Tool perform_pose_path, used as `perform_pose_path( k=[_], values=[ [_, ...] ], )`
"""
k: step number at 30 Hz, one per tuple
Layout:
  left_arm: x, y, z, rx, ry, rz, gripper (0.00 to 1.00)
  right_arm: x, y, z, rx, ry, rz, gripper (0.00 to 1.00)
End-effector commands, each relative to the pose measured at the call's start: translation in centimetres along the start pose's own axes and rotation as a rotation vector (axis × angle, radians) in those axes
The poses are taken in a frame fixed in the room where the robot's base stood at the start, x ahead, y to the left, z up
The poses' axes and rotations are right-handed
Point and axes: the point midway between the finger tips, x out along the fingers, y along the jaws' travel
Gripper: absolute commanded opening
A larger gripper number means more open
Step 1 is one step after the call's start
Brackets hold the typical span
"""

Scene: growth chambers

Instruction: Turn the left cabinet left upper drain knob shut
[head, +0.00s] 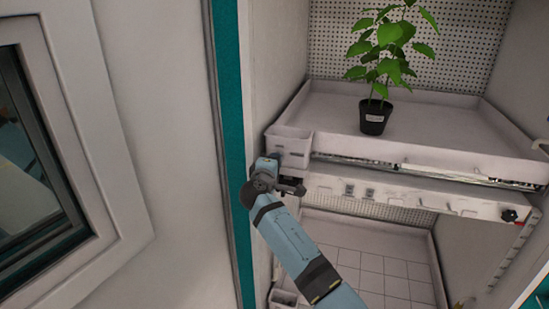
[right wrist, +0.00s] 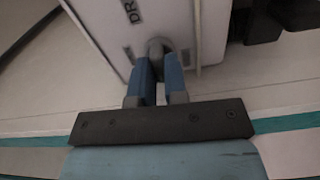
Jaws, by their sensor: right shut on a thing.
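The drain knob (right wrist: 157,46) is a small grey knob on the front of a white box marked "DR…" in the right wrist view. My right gripper (right wrist: 159,66) is shut on it, one blue finger on each side. In the head view my right gripper (head: 276,160) is at the white drain box (head: 290,146) on the left front corner of the upper tray. The knob is hidden behind the gripper there. My left gripper is not in view.
The upper tray (head: 440,145) holds a potted plant (head: 374,117). A rail with small fittings (head: 400,197) runs below it, with a dark knob (head: 509,215) at the right. A lower tray (head: 375,270) lies beneath. The open cabinet door (head: 160,130) stands at the left.

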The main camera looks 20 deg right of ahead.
Motion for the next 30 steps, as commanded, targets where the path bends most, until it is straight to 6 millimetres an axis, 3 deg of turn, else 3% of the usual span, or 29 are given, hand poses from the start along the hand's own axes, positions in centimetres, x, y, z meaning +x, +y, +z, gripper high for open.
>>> perform_pose_path(
  k=[21,22,25,30],
  values=[
    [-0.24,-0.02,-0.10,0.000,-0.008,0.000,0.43,0.04,0.02,0.04,-0.078,-0.001,0.001,0.00],
    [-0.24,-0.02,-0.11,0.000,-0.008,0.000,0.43,0.03,0.02,0.03,-0.078,-0.001,0.001,0.15],
    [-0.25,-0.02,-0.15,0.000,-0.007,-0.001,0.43,0.03,0.02,0.03,-0.077,-0.001,0.001,0.38],
    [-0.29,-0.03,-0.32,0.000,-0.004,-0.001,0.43,0.02,0.01,0.02,-0.077,-0.001,0.001,0.39]
  ],
)
